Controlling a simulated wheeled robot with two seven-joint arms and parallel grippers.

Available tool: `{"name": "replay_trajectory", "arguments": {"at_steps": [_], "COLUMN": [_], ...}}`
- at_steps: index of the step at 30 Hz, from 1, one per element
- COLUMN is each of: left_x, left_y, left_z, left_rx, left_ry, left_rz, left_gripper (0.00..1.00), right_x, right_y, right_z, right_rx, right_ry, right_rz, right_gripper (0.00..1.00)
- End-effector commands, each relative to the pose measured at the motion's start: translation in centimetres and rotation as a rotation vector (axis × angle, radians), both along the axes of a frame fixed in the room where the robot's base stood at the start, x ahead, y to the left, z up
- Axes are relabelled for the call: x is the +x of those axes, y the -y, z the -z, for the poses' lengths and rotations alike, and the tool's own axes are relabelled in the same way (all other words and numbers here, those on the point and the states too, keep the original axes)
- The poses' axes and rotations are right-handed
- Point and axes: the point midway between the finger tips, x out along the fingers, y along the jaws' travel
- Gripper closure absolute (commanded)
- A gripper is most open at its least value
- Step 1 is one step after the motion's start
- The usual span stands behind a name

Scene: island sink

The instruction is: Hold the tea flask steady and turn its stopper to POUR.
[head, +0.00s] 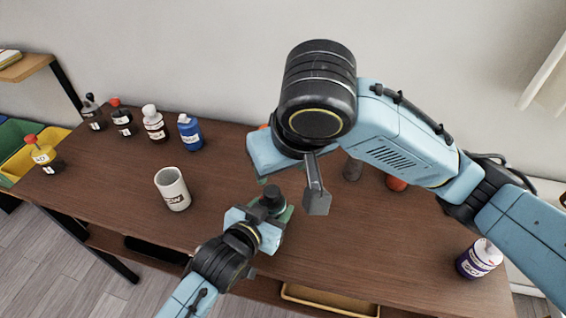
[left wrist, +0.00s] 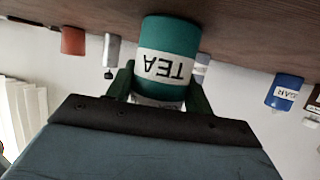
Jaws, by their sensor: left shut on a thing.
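The tea flask is a green cylinder with a white TEA label, seen upside down in the left wrist view (left wrist: 168,40). In the head view, its dark stopper (head: 272,196) shows on top, while most of its body is hidden by my left gripper. My left gripper (left wrist: 163,92) is shut on the flask, with a finger on each side of its body; the flask stands on the table. My right gripper (head: 316,192) hangs above and right of the stopper, apart from it. One finger shows clearly; its opening is hidden. The stopper's marking cannot be read.
A grey cylinder (head: 352,169) and a red-orange object (head: 396,184) stand behind my right arm.

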Motion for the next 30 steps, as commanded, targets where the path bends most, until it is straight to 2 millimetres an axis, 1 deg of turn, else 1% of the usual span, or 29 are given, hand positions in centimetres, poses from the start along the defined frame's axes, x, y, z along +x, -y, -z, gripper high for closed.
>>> {"name": "replay_trajectory", "arguments": {"at_steps": [9, 10, 15, 25, 28, 30], "left_x": [0.0, 0.0, 0.0, -0.2, -0.9, -1.7], "left_y": [0.0, 0.0, 0.0, -0.1, -0.5, -1.0], "left_z": [0.0, 0.0, 0.0, -0.1, -0.3, -0.7], "left_rx": [0.001, 0.001, 0.001, 0.0, 0.0, 0.0], "left_ry": [-0.001, -0.001, -0.001, 0.0, 0.0, 0.0], "left_rz": [0.0, 0.0, 0.0, 0.0, 0.0, 0.0], "left_gripper": [0.74, 0.46, 0.23, 0.23, 0.23, 0.23], "right_x": [0.0, 0.0, 0.0, 0.0, 0.0, 0.0], "right_y": [0.0, 0.0, 0.0, 0.0, 0.0, 0.0], "right_z": [0.0, 0.0, 0.0, 0.0, 0.0, 0.0], "right_rx": [0.0, 0.0, 0.0, 0.0, 0.0, 0.0], "right_ry": [0.0, 0.0, 0.0, 0.0, 0.0, 0.0], "right_rz": [0.0, 0.0, 0.0, 0.0, 0.0, 0.0], "right_gripper": [0.46, 0.46, 0.46, 0.46, 0.46, 0.46]}}
